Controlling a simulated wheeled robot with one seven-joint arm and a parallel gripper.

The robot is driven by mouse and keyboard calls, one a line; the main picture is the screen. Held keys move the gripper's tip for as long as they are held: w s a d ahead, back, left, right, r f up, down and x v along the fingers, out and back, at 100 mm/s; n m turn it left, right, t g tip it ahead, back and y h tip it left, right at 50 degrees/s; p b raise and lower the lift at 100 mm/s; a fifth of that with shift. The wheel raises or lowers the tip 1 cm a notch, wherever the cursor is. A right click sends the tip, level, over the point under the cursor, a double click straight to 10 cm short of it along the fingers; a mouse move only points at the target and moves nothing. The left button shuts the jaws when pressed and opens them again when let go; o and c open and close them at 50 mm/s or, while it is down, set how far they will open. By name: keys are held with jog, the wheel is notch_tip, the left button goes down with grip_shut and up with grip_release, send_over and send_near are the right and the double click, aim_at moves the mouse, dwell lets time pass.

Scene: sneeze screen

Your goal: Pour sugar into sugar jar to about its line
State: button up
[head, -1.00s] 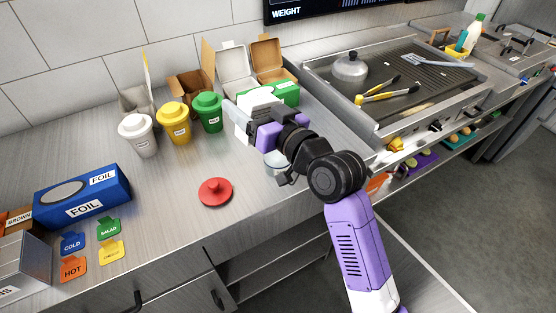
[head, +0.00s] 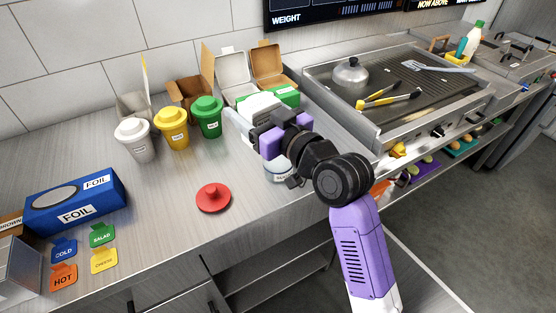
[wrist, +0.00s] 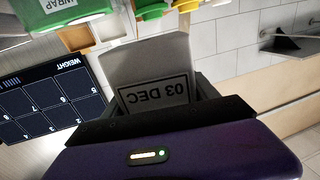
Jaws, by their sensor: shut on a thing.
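My gripper (head: 266,142) is shut on a pale container (head: 240,126), which looks tilted down to the left. In the wrist view the container (wrist: 146,62) sits between the dark jaws and has a label reading "03 DEC". Its mouth and any flow of sugar cannot be made out. A clear jar (head: 276,173) with a pale label stands on the counter just below my gripper, partly hidden by it. Its line and fill level are too small to read. A red knobbed lid (head: 213,198) lies on the counter left of the jar.
White (head: 133,139), yellow (head: 173,129) and green (head: 207,118) lidded tubs stand behind left, with open cardboard boxes (head: 232,72) behind. A foil box (head: 76,203) and coloured tags (head: 103,235) lie left. A griddle (head: 408,98) is right. The counter around the red lid is clear.

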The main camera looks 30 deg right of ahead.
aim_at(262, 111)
jog(key=shift+s+a+r+p, duration=0.1)
jog(key=shift+s+r+p, duration=0.35)
jog(key=shift+s, duration=0.35)
jog(key=shift+s+r+p, duration=0.4)
jog(key=shift+s+r, duration=0.15)
jog(key=shift+s, duration=0.25)
jog(key=shift+s+a+r+p, duration=0.1)
jog(key=shift+s+r+p, duration=0.35)
jog(key=shift+s, duration=0.35)
